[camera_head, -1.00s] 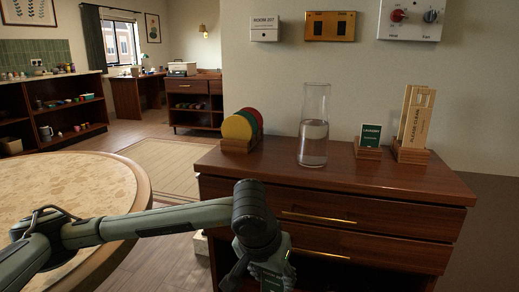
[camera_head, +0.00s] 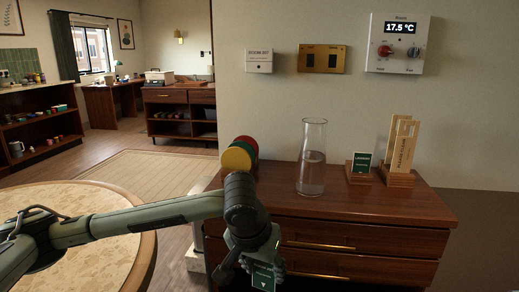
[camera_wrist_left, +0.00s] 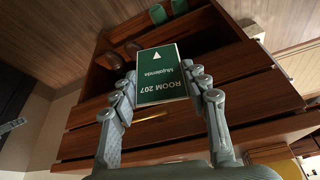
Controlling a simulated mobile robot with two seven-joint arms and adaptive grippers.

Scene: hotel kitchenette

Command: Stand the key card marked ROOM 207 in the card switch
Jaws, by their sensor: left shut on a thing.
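My left gripper (camera_head: 260,262) is shut on a green key card (camera_head: 264,278), low in front of the wooden cabinet. In the left wrist view the card (camera_wrist_left: 160,74) shows between the two fingers (camera_wrist_left: 163,90), with ROOM 207 and an arrow in white, upside down there. In the head view the card's lower part shows below the gripper. A white wall box (camera_head: 259,60) with small blurred lettering, which looks like the card switch, is on the wall above the cabinet, well above the gripper. My right gripper is not in view.
The cabinet top (camera_head: 340,203) bears colored discs in a rack (camera_head: 240,154), a glass carafe (camera_head: 312,158), a stand with a green card (camera_head: 360,167) and a stand with wooden tags (camera_head: 398,178). A brass plate (camera_head: 321,59) and thermostat (camera_head: 398,43) hang right of the box. A round table (camera_head: 80,230) is left.

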